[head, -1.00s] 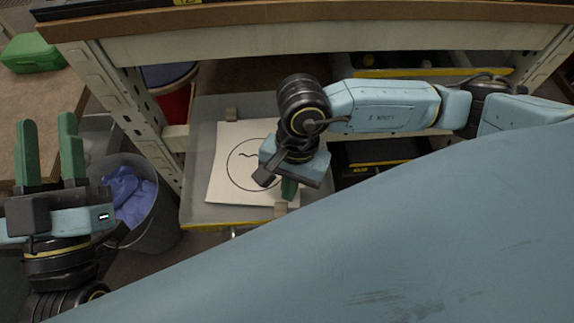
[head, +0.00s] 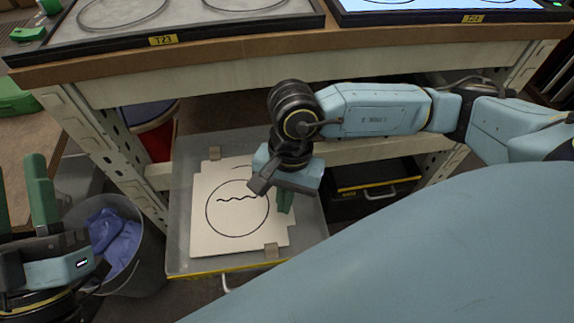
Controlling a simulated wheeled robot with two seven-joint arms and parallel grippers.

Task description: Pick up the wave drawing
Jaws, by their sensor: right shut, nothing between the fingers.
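The wave drawing (head: 230,222) is a pale sheet with a black circle and a wavy line inside. It lies on a grey tray or drawer (head: 185,190) below the bench, between two small brown blocks. My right gripper (head: 286,208) hangs over the sheet's right edge with its green fingers together and nothing visible between them. Whether the fingertips touch the sheet I cannot tell. The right wrist hides part of the sheet's upper right. My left gripper (head: 22,190) is at the far left, green fingers pointing up, spread apart and empty.
A bench (head: 300,55) with trays on top runs above the drawer. A grey bin (head: 140,255) with blue cloth (head: 112,240) stands left of the drawer. A red bucket (head: 157,140) is behind the bench leg. A black case (head: 375,180) sits at right.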

